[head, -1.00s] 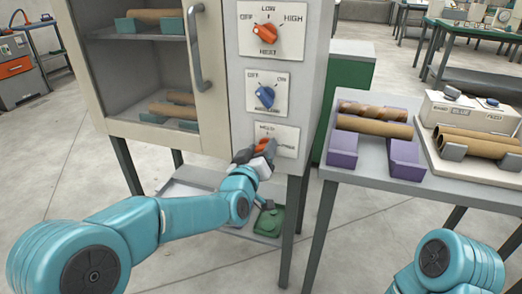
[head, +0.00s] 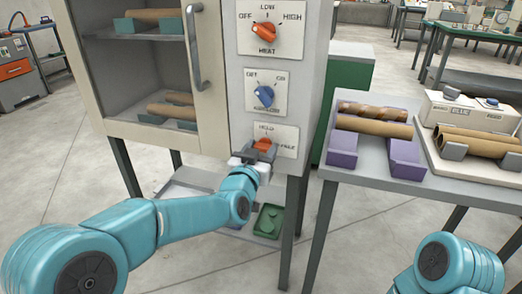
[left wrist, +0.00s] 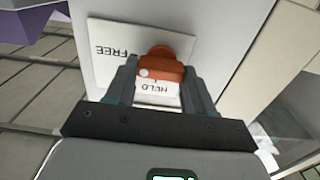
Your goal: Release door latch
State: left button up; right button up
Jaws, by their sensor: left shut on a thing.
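The door latch is an orange knob (head: 264,146) on a white plate (head: 287,136) marked HOLD and FREE, low on the cabinet's front panel. My left gripper (head: 259,153) is at the knob. In the left wrist view the gripper (left wrist: 158,76) has one finger on each side of the orange knob (left wrist: 163,62) and is shut on it. That view is upside down, with FREE at the left and HOLD below. The knob's white mark is at its left end, on the FREE side. The cabinet door (head: 211,100) looks closed. My right gripper is out of view.
Above the latch are a blue dial (head: 264,97) and an orange heat dial (head: 264,31). The door handle (head: 193,50) is left of them. A side table (head: 371,172) with tubes on purple holders stands to the right. A green tray (head: 269,220) lies low under the cabinet.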

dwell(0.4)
pick_arm(q)
jog(key=o, duration=1)
jog(key=shift+o, duration=0.2)
jog(key=shift+s, duration=0.1)
jog(key=v, duration=1.6)
jog(key=shift+r, duration=0.1)
